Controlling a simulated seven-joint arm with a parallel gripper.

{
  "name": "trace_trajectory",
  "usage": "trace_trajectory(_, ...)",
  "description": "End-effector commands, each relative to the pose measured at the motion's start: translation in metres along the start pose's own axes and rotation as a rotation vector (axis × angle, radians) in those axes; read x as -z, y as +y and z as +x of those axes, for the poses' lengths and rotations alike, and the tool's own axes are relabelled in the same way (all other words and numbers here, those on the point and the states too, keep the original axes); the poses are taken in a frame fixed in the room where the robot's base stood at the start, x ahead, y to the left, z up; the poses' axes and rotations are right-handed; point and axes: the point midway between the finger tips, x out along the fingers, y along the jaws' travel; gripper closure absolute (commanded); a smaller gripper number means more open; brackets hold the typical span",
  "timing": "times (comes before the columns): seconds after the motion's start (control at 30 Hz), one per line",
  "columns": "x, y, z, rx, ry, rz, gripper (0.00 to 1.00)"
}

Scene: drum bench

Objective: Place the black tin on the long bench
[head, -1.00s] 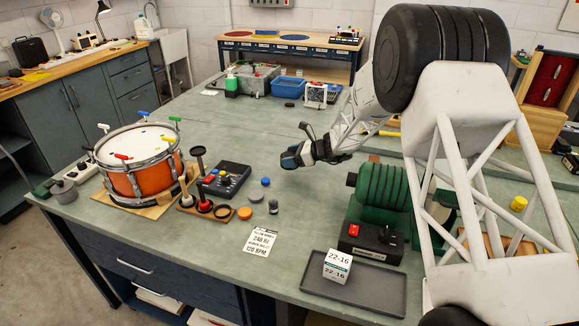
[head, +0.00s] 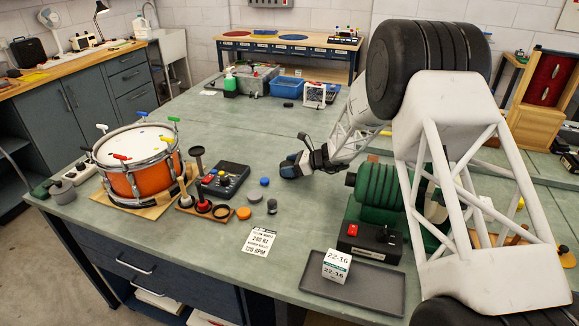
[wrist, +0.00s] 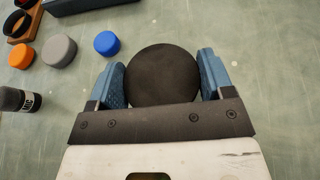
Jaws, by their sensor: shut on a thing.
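The black tin (wrist: 163,75) is round with a flat dark top. In the wrist view it sits between the two blue fingers of my gripper (wrist: 163,80), which is shut on it. In the head view my gripper (head: 287,168) is low over the middle of the long green-topped bench (head: 215,240), pointing left. There the tin is largely hidden by the fingers. I cannot tell whether its underside touches the bench.
Blue (wrist: 107,43), grey (wrist: 59,51) and orange (wrist: 21,55) discs lie left of the tin, with a small dark bottle (wrist: 18,99). An orange drum (head: 140,170) stands left and a green motor (head: 380,190) right. The bench beyond my gripper is mostly clear.

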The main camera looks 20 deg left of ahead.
Motion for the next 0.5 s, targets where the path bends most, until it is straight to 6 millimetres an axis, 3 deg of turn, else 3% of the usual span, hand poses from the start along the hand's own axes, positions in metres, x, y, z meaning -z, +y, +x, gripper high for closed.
trace_trajectory(0.27,0.002,0.0,0.0008,0.0,0.0,0.0,0.53)
trace_trajectory(0.3,0.0023,0.0001,0.0009,0.0,0.0,0.0,0.23)
trace_trajectory(0.43,0.0022,0.0001,0.0008,0.0,0.0,0.0,0.03)
trace_trajectory(0.5,0.0022,0.0001,0.0008,0.0,0.0,0.0,0.0)
